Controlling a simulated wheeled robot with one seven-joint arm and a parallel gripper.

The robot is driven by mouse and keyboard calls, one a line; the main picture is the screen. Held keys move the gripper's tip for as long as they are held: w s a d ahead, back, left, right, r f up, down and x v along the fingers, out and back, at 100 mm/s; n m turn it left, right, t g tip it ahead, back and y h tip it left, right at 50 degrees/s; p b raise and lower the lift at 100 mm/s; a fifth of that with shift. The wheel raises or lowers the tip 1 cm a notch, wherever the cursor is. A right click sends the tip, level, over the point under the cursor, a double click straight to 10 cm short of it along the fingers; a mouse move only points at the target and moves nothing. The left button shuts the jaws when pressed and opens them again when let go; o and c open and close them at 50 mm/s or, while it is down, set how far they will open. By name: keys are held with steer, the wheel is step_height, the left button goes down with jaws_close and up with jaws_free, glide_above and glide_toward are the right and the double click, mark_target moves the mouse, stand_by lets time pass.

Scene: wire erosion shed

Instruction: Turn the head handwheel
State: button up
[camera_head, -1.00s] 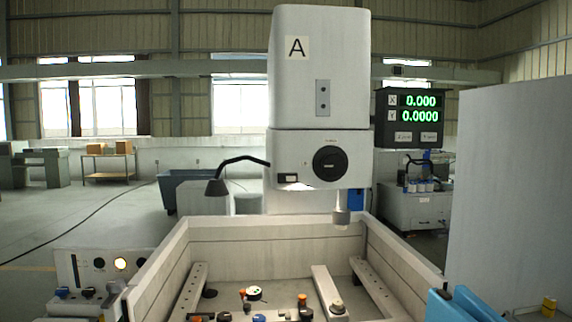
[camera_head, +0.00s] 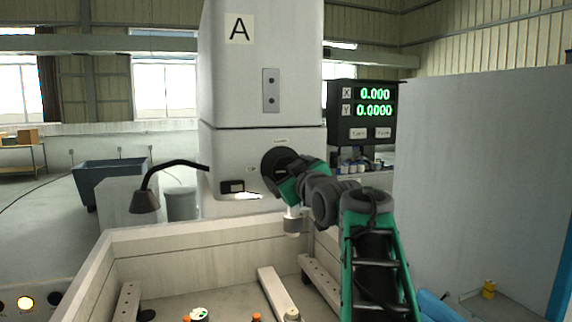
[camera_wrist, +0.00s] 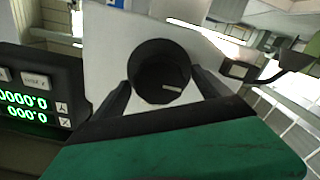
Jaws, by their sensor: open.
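The head handwheel (camera_head: 273,163) is a round black knob on the front of the white machine head (camera_head: 225,160). My gripper (camera_head: 283,177) is in front of it and hides its lower right part. In the wrist view the dark handwheel (camera_wrist: 160,72) is upside down, with a small light mark on its face. My gripper (camera_wrist: 161,80) is open, with one dark finger at each side of the handwheel. I cannot tell whether the fingers touch its rim.
A display with green digits (camera_head: 362,113) stands close to the right of the head. A lamp on a bent arm (camera_head: 146,200) hangs at the left. Below is an open tank (camera_head: 180,240) with rails and small parts. A grey panel (camera_head: 480,170) fills the right.

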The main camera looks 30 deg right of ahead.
steer(key=shift+w+d, duration=0.15)
steer(key=shift+w, duration=0.35)
steer(key=c, duration=1.4)
